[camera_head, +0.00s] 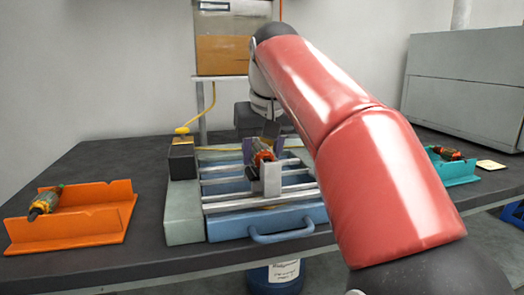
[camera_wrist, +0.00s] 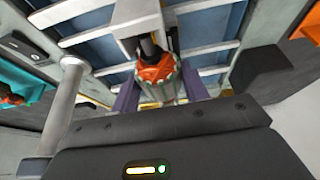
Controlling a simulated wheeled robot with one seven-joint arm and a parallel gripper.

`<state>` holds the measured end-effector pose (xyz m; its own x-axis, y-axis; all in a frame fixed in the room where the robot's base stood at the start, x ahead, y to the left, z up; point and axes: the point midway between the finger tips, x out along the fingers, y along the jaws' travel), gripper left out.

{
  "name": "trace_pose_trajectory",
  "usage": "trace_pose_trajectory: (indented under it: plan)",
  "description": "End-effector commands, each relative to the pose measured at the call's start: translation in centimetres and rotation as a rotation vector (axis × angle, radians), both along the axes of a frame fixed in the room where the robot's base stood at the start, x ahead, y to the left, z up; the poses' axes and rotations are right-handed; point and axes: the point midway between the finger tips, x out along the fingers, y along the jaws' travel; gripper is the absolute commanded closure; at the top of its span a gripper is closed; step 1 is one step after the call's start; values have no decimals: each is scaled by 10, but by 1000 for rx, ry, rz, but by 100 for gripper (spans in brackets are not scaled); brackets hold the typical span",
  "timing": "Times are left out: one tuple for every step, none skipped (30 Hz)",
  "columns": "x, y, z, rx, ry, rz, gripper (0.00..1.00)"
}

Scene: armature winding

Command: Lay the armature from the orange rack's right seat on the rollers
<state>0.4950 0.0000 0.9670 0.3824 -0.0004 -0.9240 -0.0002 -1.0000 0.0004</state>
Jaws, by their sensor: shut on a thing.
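My gripper (camera_head: 268,138) is shut on an armature (camera_head: 261,153) with an orange winding and dark shaft, over the middle of the blue and grey bench fixture (camera_head: 220,188). The wrist view shows the armature (camera_wrist: 158,78) between two purple uprights (camera_wrist: 126,98), which I cannot identify for sure. A silver upright bracket (camera_head: 272,180) stands just in front of it. The rollers are not clearly visible, and I cannot tell whether the armature touches them. The orange rack (camera_head: 105,215) at the left holds one armature (camera_head: 45,203) at its left end; its right part is empty.
A teal rack (camera_head: 462,172) with an armature (camera_head: 445,152) is at the right, beside a pale pad (camera_head: 491,165). A dark box with a yellow top (camera_head: 182,155) stands left of the fixture. A grey cabinet (camera_head: 465,95) is at the back right. Table between orange rack and fixture is clear.

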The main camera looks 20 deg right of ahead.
Motion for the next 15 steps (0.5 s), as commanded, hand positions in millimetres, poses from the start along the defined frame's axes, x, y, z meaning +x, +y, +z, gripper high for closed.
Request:
trace_pose_trajectory:
  plan:
    - [0,0,0,0,-2,0,89]
    - [0,0,-1,0,-2,0,89]
    - [0,0,-1,0,-2,0,89]
    - [0,0,-1,0,-2,0,89]
    - [0,0,-2,0,-2,0,89]
    - [0,0,-2,0,-2,0,89]
    - [0,0,-3,0,-2,0,89]
    - [0,0,-3,0,-2,0,89]
    - [0,0,-4,0,-2,0,89]
    - [0,0,-4,0,-2,0,89]
    - [0,0,-4,0,-2,0,89]
    - [0,0,-5,0,-2,0,89]
    - [0,0,-5,0,-2,0,89]
    - [0,0,-5,0,-2,0,89]
    - [0,0,-6,0,-2,0,89]
